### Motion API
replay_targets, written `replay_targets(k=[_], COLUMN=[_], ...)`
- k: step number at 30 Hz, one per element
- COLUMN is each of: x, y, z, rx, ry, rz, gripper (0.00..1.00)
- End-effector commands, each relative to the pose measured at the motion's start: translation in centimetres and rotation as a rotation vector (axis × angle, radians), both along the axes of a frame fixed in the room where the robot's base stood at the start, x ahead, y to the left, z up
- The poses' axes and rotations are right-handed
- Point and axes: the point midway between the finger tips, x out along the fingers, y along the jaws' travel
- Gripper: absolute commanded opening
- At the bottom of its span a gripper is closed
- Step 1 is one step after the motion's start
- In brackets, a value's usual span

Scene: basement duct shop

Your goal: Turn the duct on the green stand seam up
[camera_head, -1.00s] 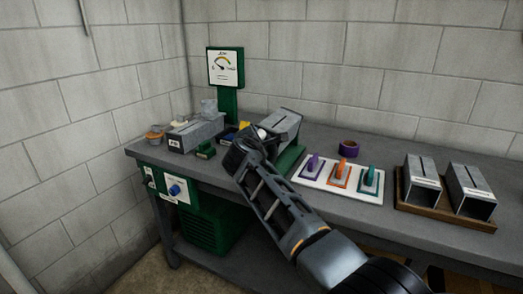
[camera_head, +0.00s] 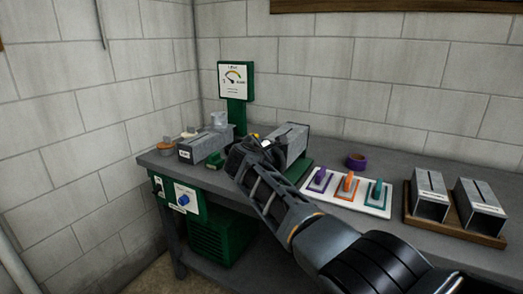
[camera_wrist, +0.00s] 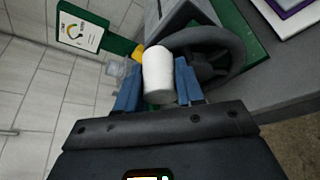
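The grey metal duct (camera_head: 292,144) lies on the green stand (camera_head: 298,172) at the back of the bench. A dark line runs along its upper face. A dark ring-shaped wheel (camera_wrist: 225,42) with a white handle (camera_wrist: 158,78) is at the duct's near end in the wrist view. My gripper (camera_wrist: 158,88) has its blue fingers on both sides of the white handle and appears closed on it. In the head view, my gripper (camera_head: 250,150) and arm hide the wheel and part of the stand.
A gauge (camera_head: 234,79) stands on a green post behind. Another duct (camera_head: 203,146) lies left. To the right are a white board (camera_head: 332,202) with purple, orange and teal handled pieces, a purple roll (camera_head: 356,161), and two ducts on a wooden tray (camera_head: 457,228).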

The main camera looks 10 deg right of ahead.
Motion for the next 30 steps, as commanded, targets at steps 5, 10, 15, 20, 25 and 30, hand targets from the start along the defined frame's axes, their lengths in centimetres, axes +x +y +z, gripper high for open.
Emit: replay_targets(k=[5, 10, 15, 20, 25, 30], x=[0.2, 0.1, 0.0, -0.5, -2.0, -4.0], y=[-0.1, 0.0, 0.0, 0.3, 0.7, 1.4], z=[0.5, 0.3, 0.2, 0.4, 0.8, 1.4], rx=[0.001, 0.001, 0.001, 0.000, 0.002, 0.002], ry=[-0.008, -0.005, -0.003, -0.004, -0.004, -0.005], rz=[0.000, 0.001, 0.001, 0.002, 0.000, 0.000], gripper=[0.53, 0.61, 0.61, 0.61, 0.61, 0.61])
